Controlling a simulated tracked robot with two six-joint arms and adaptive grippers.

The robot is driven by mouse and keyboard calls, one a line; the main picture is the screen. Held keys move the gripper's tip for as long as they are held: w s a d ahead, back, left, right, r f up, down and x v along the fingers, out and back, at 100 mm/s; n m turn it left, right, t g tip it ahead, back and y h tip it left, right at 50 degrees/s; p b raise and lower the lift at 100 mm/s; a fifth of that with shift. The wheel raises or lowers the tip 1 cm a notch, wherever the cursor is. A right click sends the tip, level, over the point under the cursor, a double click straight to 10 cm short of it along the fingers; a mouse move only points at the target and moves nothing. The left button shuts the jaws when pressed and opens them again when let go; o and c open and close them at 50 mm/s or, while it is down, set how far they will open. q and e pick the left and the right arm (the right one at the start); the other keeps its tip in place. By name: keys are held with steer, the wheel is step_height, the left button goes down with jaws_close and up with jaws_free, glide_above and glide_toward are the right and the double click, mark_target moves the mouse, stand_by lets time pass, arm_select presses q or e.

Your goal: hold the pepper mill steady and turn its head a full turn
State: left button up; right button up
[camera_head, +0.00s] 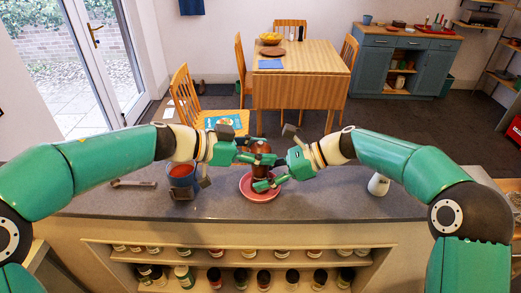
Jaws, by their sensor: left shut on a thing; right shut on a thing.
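The brown pepper mill (262,172) stands upright over a pink-red plate (258,194) on the grey counter, partly hidden by my grippers. My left gripper (265,157) comes in from the left and is shut on the mill's upper part, around its head. My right gripper (264,181) comes in from the right and is shut on the mill lower down, just above the plate. The fingers of the two grippers are close together and hide much of the mill's middle.
A blue container with red on top (182,176) stands left of the plate. A grey tool (133,184) lies farther left. A white, cone-like object (378,185) stands at the right. The counter right of the plate has free room.

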arm_select(q)
steer(key=m+g+h, duration=0.1)
steer(key=m+g, duration=0.4)
steer(key=shift+g, duration=0.4)
steer(key=o, duration=1.2)
steer(key=shift+a, duration=0.15)
steer(key=v, duration=1.1)
steer(key=shift+w+a+r, duration=0.15)
steer(key=shift+w+a, duration=0.05)
steer(key=shift+a, duration=0.15)
